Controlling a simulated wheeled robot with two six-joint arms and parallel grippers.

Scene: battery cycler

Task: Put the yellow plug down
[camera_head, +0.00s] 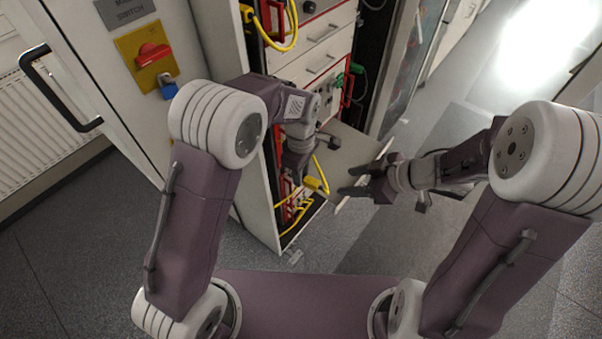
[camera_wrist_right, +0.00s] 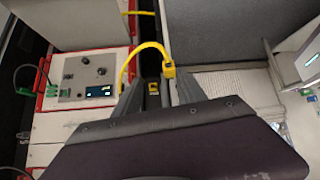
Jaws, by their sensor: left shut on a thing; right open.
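The yellow plug (camera_head: 317,185) is at the front of the cabinet's lower part, with its yellow cable rising from it. My left gripper (camera_head: 300,178) points down beside it and is shut on it; the contact is partly hidden by the gripper. My right gripper (camera_head: 350,180) is open and empty, a little to the right of the plug and pointing at it. In the right wrist view a yellow plug (camera_wrist_right: 169,70) with a looped cable shows just past the open fingers (camera_wrist_right: 158,92).
A flat grey shelf (camera_head: 352,150) juts out of the cabinet behind the grippers. Red-framed drawers, yellow cables (camera_head: 297,228) and a green connector (camera_head: 356,68) line the rack. A cabinet door with a red switch (camera_head: 153,54) stands at left.

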